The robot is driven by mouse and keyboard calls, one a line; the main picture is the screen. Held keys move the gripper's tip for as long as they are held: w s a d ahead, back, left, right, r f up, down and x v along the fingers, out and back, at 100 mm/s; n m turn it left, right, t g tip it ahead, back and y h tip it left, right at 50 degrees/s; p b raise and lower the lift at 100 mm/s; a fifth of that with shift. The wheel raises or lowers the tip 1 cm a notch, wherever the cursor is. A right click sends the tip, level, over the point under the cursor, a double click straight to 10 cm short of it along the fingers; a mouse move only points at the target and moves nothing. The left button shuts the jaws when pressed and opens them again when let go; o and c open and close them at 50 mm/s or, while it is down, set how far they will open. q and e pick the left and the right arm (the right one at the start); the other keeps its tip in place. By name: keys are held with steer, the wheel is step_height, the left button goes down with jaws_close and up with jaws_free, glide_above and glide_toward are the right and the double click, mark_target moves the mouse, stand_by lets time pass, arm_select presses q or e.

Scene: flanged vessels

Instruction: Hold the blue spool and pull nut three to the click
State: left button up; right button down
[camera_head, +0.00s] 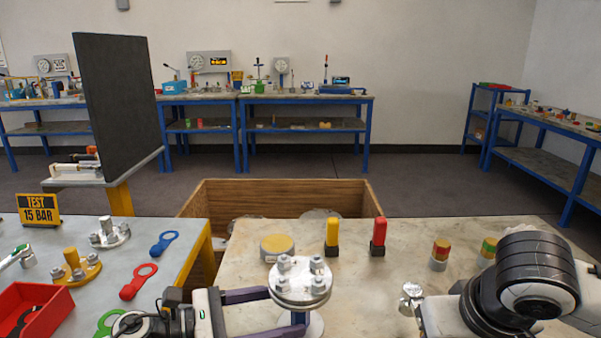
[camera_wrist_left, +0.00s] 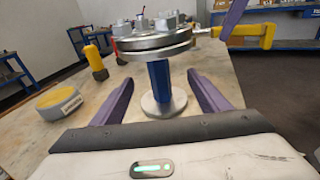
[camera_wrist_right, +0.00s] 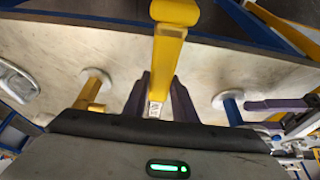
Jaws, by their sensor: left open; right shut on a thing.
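The blue spool (camera_wrist_left: 158,88) stands upright on its round base, with a silver flange (camera_head: 300,285) and several nuts on top. Its blue column also shows in the right wrist view (camera_wrist_right: 232,110). My left gripper (camera_head: 287,308) is open, its purple fingers (camera_wrist_left: 165,95) on both sides of the column with gaps showing. My right gripper (camera_wrist_right: 158,95) is shut on a yellow-handled tool (camera_wrist_right: 168,50). In the left wrist view this yellow handle (camera_wrist_left: 250,36) shows right of the flange; I cannot tell whether its tip touches. No nut numbers are readable.
A yellow and a red handle (camera_head: 332,236) (camera_head: 378,236) stand behind the spool, near a yellow-topped disc (camera_head: 277,246). Two banded cylinders (camera_head: 440,254) stand at right. A left table holds a red bin (camera_head: 40,305) and coloured rings. A wooden crate (camera_head: 280,190) lies beyond.

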arm_select(q)
steer(key=shift+b+x, duration=0.3)
steer(key=shift+x, duration=1.35)
steer(key=c, duration=1.5)
